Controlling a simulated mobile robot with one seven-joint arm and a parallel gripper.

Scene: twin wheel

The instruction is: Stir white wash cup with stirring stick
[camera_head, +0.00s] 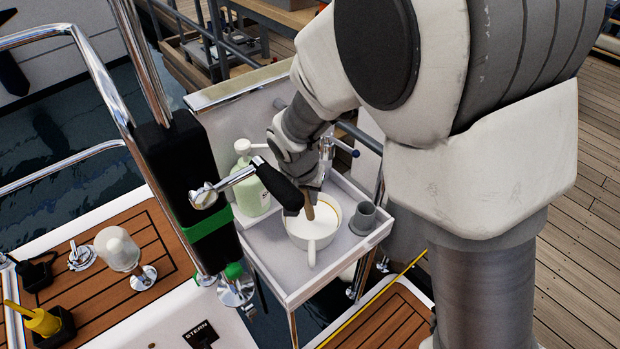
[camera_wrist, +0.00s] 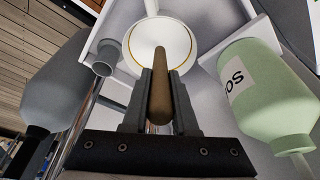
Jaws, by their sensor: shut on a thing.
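The white wash cup (camera_head: 314,229) stands upright on a small white tray-like shelf in the head view, its handle toward the camera. In the wrist view the cup (camera_wrist: 178,38) shows a thin gold line inside its rim. My gripper (camera_head: 304,186) is above the cup's back left side and points down. In the wrist view my gripper (camera_wrist: 160,100) is shut on the brown stirring stick (camera_wrist: 160,88). The stick's tip reaches over or into the cup's mouth; I cannot tell whether it touches the inside. The stick also shows in the head view (camera_head: 309,210).
A pale green pump bottle (camera_head: 249,185) stands left of the cup on the shelf (camera_head: 297,284). A small grey cup (camera_head: 363,217) stands right of it. Chrome rails stand at left.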

